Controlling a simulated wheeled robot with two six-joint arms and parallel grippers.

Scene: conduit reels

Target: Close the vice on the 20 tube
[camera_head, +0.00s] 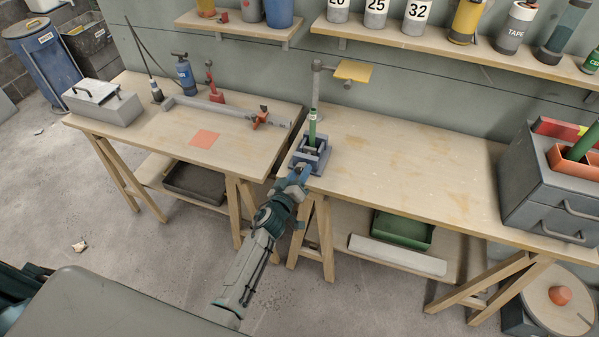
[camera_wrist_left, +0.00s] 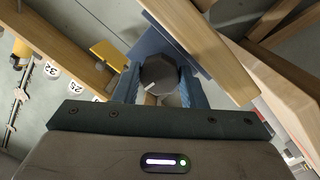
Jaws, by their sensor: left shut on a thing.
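The blue-grey vice (camera_head: 309,155) sits at the front left corner of the right-hand bench. A green tube (camera_head: 312,130) stands upright between its jaws; I cannot read a number on it. Whether the jaws touch the tube is too small to tell. My left gripper (camera_head: 299,174) is at the front of the vice. In the left wrist view, its fingers (camera_wrist_left: 158,88) are shut on a dark faceted knob (camera_wrist_left: 159,73) with a white mark. The vice's blue body (camera_wrist_left: 152,42) shows behind the knob. My right gripper is not in view.
A grey post (camera_head: 317,85) with a yellow plate (camera_head: 353,71) rises behind the tube. The left bench holds a grey box (camera_head: 103,101), an orange mat (camera_head: 204,139) and a long grey bar (camera_head: 210,108). A grey toolbox (camera_head: 545,190) stands right; the bench between is clear.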

